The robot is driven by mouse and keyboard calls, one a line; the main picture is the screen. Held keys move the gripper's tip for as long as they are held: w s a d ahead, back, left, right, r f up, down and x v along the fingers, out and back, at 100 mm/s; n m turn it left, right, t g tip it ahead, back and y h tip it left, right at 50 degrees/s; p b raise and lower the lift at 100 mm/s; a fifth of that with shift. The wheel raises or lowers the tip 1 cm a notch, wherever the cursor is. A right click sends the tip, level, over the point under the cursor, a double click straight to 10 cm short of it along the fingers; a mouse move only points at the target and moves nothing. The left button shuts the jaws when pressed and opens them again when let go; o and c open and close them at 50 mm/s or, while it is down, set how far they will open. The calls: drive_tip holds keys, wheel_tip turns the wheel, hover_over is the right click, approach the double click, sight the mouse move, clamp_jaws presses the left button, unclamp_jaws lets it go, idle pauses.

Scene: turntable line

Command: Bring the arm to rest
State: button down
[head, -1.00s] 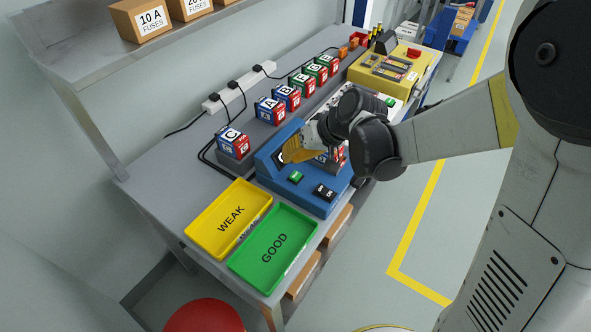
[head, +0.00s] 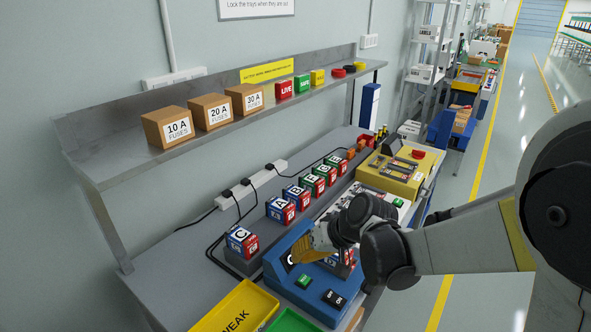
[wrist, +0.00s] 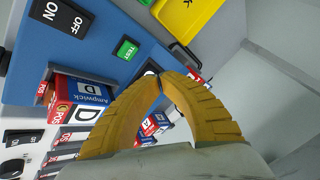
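My gripper (head: 298,257), with yellow padded fingers, is low over the blue tester (head: 318,312) in the head view. In the wrist view its two curved fingers meet at the tips (wrist: 160,80), with nothing seen between them. A red and blue block marked D (wrist: 85,97) stands at the tester beside the fingers. It is partly hidden behind my arm in the head view. My arm reaches in from the right over the bench (head: 172,268).
Block C (head: 242,241) stands left of the tester, with several more blocks (head: 281,208) in a row behind. The yellow WEAK tray (head: 238,308) and green GOOD tray (head: 290,322) are in front. A shelf (head: 130,162) with fuse boxes overhangs the bench. The aisle at right is clear.

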drive_tip(key=s+d+r+m+t+h, duration=0.1)
drive_tip(key=s+d+r+h, duration=0.2)
drive_tip(key=s+d+r, duration=0.2)
drive_tip(key=s+d+r+m+t+h, duration=0.1)
drive_tip(key=s+d+r, duration=0.4)
drive_tip(key=s+d, duration=0.6)
drive_tip(key=shift+s+d+m+t+h, duration=0.3)
drive_tip(key=shift+s+t+h, duration=0.3)
drive_tip(key=shift+s+h, duration=0.5)
idle(3.2)
